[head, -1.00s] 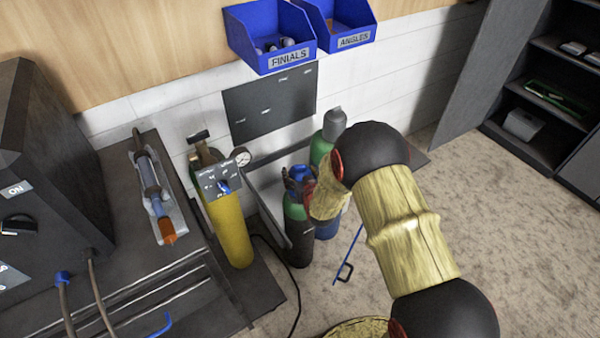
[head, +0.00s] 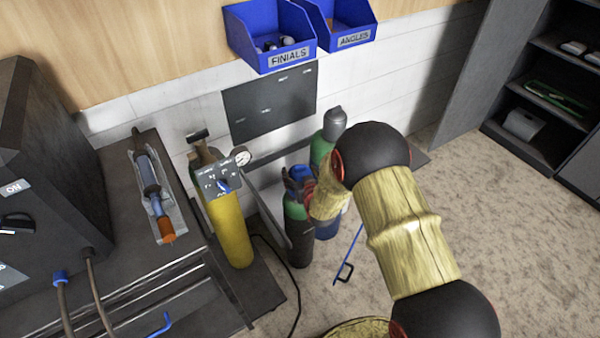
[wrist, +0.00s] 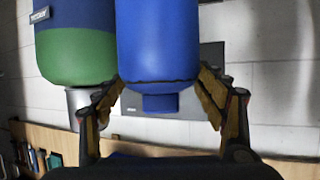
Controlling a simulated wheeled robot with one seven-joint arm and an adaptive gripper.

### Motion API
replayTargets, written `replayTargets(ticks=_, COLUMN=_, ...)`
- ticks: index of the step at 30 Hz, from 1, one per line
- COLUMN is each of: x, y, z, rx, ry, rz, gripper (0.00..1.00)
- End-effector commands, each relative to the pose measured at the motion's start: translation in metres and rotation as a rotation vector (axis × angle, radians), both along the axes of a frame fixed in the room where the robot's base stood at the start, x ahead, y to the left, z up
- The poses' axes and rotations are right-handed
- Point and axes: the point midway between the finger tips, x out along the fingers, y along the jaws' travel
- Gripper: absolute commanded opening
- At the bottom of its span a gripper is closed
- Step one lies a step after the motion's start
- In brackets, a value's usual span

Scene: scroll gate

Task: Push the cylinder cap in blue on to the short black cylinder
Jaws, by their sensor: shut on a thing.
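The blue cylinder cap (head: 299,173) sits directly above the green shoulder of the short black cylinder (head: 299,246) in the head view. I cannot tell whether it is seated or just resting there. My gripper (head: 308,188) is shut on the cap, partly hidden behind my own arm. In the wrist view, which appears upside down, the cap (wrist: 158,45) fills the middle between the two fingers, with its small knob pointing down in the picture. The black cylinder is not clearly visible there.
A taller green and blue cylinder with a grey cap (head: 334,125) stands close behind; its green shoulder (wrist: 78,57) shows in the wrist view. A yellow cylinder (head: 230,230) with a gauge stands left. A blue hooked rod (head: 348,258) is at right. Open carpet (head: 500,220) lies further right.

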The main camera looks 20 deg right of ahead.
Motion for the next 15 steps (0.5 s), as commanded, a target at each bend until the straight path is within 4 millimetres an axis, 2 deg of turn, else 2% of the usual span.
replayTargets(ticks=15, x=0.001, y=0.0, z=-0.013, rx=0.0, ry=-0.003, rz=0.0, gripper=0.41)
